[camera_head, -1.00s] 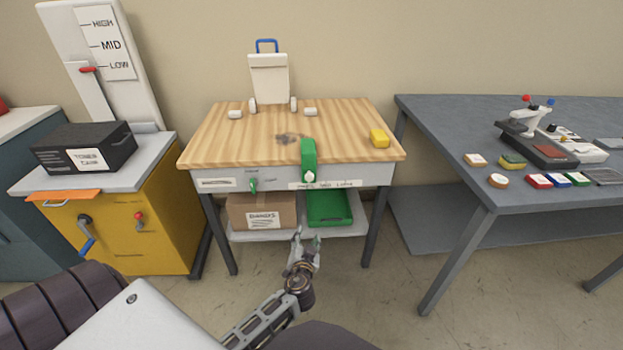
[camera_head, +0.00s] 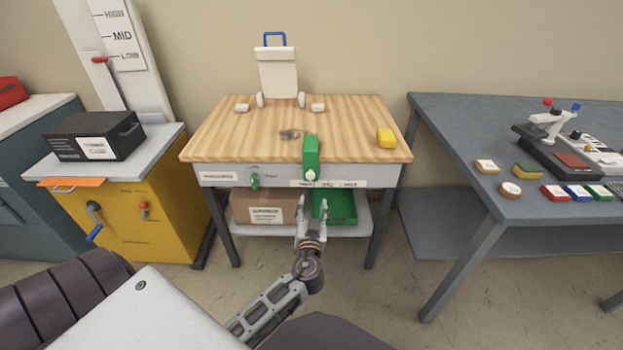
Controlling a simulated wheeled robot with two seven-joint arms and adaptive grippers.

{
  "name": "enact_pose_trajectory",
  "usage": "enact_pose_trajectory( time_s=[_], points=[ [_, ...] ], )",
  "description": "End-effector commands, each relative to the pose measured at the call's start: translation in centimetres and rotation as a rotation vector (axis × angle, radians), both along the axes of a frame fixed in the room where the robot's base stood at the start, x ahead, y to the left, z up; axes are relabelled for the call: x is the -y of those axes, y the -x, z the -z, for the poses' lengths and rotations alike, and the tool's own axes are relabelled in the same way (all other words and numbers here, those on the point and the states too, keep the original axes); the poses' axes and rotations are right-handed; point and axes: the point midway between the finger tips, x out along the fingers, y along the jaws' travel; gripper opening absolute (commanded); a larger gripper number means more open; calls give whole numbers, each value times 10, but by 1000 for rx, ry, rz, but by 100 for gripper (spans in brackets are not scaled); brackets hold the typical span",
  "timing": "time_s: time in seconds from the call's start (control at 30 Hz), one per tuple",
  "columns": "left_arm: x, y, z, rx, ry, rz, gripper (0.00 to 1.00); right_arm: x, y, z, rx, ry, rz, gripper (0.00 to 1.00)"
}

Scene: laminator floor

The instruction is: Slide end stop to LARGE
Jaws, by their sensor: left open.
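The green end stop (camera_head: 311,152) stands at the front edge of the wooden-topped table (camera_head: 235,140). Its white pointer (camera_head: 310,175) hangs over the left part of a white label strip (camera_head: 345,184) on the table's front. The strip's small print is too blurred to read surely. My left gripper (camera_head: 312,207) is open and empty, fingers pointing up, below the end stop and in front of the lower shelf. It appears apart from the end stop. My right gripper is not in view.
A small green knob (camera_head: 254,181) is left of the strip. A yellow block (camera_head: 386,138) lies on the tabletop's right. A cardboard box (camera_head: 264,208) and green tray (camera_head: 342,208) sit on the shelf. A yellow cabinet (camera_head: 160,215) stands left, a grey table (camera_head: 450,140) right.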

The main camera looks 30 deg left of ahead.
Motion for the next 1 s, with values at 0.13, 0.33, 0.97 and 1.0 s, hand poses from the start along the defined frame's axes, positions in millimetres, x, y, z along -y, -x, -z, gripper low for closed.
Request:
enact_pose_trajectory(
  time_s=[0.13,0.33,0.97,1.0],
  points=[
    [-2,1,-3,35,33,-11,50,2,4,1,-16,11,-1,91],
    [-5,3,-4,79,102,-25,50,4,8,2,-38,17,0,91],
    [-5,2,-4,117,166,-28,50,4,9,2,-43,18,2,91],
    [-6,2,-4,117,166,-28,50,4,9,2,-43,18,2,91]
  ],
)
